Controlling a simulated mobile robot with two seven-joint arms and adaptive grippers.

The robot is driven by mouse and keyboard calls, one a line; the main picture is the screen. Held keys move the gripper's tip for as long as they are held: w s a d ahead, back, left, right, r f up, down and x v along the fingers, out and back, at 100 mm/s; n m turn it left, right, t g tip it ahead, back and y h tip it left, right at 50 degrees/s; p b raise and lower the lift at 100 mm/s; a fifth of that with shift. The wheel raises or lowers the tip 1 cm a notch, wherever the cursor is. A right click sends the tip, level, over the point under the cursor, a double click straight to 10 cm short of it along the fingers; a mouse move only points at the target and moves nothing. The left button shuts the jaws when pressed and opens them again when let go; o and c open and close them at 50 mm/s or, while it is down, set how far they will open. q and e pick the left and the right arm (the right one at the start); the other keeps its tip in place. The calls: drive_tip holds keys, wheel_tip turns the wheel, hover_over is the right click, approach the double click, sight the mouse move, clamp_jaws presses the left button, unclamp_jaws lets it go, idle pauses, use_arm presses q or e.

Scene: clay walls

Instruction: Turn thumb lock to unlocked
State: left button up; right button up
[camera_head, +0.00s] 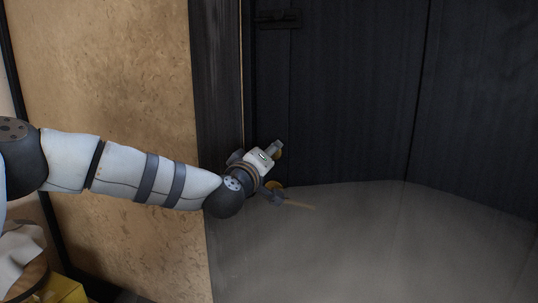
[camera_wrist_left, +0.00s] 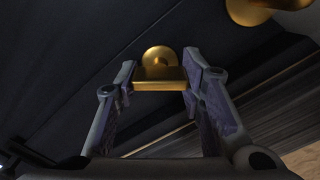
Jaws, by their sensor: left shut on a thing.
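The brass thumb lock (camera_wrist_left: 160,75) shows in the left wrist view as a round base with a flat bar in front. The bar spans the space between the two fingers of my left gripper (camera_wrist_left: 158,82), which is shut on it. In the head view my left gripper (camera_head: 274,170) is at the dark door (camera_head: 340,110), near its left edge. Two small brass parts show around it, one above (camera_head: 278,154) and one below (camera_head: 275,184). The gripper partly hides them, and I cannot tell there how the bar is turned. My right gripper is in neither view.
A larger brass knob (camera_wrist_left: 250,10) is close by at the top right of the left wrist view. A dark latch-like fitting (camera_head: 278,19) is high on the door. A dark frame post (camera_head: 218,90) and tan clay wall (camera_head: 110,80) stand left. Grey floor (camera_head: 370,250) lies clear at right.

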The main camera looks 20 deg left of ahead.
use_arm(q)
drive_tip(key=n, duration=0.4)
drive_tip(key=shift+f, duration=0.2)
drive_tip(key=shift+n+b, duration=0.4)
drive_tip(key=shift+n, duration=1.3)
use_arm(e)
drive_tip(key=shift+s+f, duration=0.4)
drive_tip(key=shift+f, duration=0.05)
use_arm(q)
drive_tip(key=o, duration=1.2)
drive_tip(key=shift+c, duration=0.2)
drive_tip(key=s, duration=1.2)
drive_tip(key=shift+a, duration=0.2)
